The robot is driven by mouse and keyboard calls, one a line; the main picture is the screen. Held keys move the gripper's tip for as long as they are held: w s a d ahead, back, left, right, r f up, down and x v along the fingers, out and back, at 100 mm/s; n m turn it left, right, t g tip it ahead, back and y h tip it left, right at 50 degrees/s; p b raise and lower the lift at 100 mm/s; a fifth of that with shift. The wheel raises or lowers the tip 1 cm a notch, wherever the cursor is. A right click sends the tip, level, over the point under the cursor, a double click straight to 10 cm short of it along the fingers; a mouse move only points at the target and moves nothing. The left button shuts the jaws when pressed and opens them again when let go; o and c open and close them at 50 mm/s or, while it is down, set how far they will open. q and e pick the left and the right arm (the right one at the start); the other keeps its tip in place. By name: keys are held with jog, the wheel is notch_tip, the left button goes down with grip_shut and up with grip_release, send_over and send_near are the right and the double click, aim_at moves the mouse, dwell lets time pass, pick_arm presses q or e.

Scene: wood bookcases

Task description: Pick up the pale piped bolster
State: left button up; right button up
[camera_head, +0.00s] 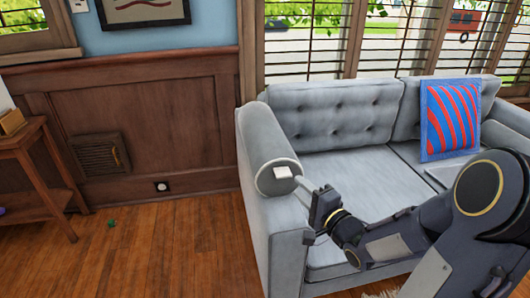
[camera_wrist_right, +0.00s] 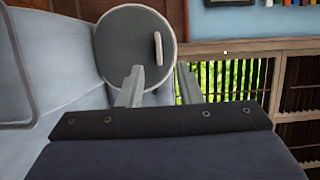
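The pale grey piped bolster (camera_head: 262,140) lies along the left arm of the grey sofa, its round end facing me. A small white tab sits on that end. In the right wrist view the round end (camera_wrist_right: 125,40) fills the upper middle, with piping around its rim. My right gripper (camera_head: 306,185) is in front of and just right of that end. In the right wrist view my gripper (camera_wrist_right: 160,72) has its two fingers apart, with nothing held between them. One finger overlaps the bolster's lower edge; I cannot tell if it touches. My left gripper is not in view.
The grey sofa (camera_head: 345,185) stands under windows, with a blue and red striped cushion (camera_head: 450,120) at its right. A wooden side table (camera_head: 38,165) stands at far left. The wooden floor (camera_head: 165,250) left of the sofa is mostly clear.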

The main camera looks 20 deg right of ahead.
aim_at(287, 177)
jog(key=w, duration=0.2)
jog(key=w+b, duration=0.1)
jog(key=w, duration=0.1)
jog(key=w+a, duration=0.1)
jog(key=w, duration=0.2)
jog(key=shift+f+b, duration=0.1)
jog(key=shift+b, duration=0.2)
grip_shut()
